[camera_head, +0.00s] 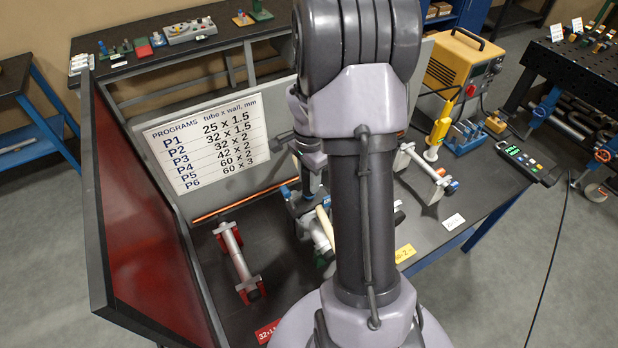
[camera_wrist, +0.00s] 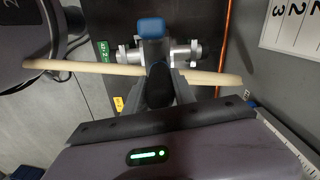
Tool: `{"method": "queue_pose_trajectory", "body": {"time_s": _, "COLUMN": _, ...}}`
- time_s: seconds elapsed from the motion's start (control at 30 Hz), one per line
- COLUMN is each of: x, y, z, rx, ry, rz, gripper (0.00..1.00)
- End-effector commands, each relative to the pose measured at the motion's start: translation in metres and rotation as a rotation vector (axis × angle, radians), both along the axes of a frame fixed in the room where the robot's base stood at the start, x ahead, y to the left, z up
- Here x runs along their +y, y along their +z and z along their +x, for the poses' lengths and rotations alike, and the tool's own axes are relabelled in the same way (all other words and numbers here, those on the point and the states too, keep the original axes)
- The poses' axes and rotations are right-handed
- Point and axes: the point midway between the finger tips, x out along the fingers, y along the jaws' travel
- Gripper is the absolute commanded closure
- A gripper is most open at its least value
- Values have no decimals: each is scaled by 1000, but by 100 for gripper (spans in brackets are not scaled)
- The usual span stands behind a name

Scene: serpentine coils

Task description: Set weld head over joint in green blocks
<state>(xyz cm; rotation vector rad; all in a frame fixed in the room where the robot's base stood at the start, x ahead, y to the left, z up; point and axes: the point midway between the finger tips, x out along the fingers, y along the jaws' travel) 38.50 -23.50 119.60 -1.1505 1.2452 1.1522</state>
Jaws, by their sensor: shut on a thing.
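The rod also shows beside my arm in the head view (camera_head: 324,226).
A tube in red blocks (camera_head: 238,260) lies at left, and another tube assembly (camera_head: 426,172) lies at right. A program board (camera_head: 205,142) stands at the back. A yellow machine (camera_head: 460,62), a blue fixture (camera_head: 462,138) and a handheld pendant (camera_head: 526,162) are at right. A red-panelled screen (camera_head: 150,210) bounds the left.

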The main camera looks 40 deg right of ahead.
Motion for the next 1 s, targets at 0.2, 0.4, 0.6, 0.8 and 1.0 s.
{"method": "queue_pose_trajectory", "body": {"time_s": 0.2, "x": 0, "y": -2, "z": 1, "rx": -2, "ry": 0, "rz": -1, "gripper": 100}}
{"method": "queue_pose_trajectory", "body": {"time_s": 0.4, "x": 0, "y": -7, "z": 1, "rx": -2, "ry": 0, "rz": -1, "gripper": 100}}
{"method": "queue_pose_trajectory", "body": {"time_s": 0.6, "x": -1, "y": -10, "z": 1, "rx": -2, "ry": 0, "rz": -1, "gripper": 100}}
{"method": "queue_pose_trajectory", "body": {"time_s": 0.8, "x": 0, "y": -9, "z": 1, "rx": -2, "ry": 0, "rz": -1, "gripper": 100}}
{"method": "queue_pose_trajectory", "body": {"time_s": 1.0, "x": 0, "y": -11, "z": 1, "rx": -2, "ry": 0, "rz": -1, "gripper": 100}}
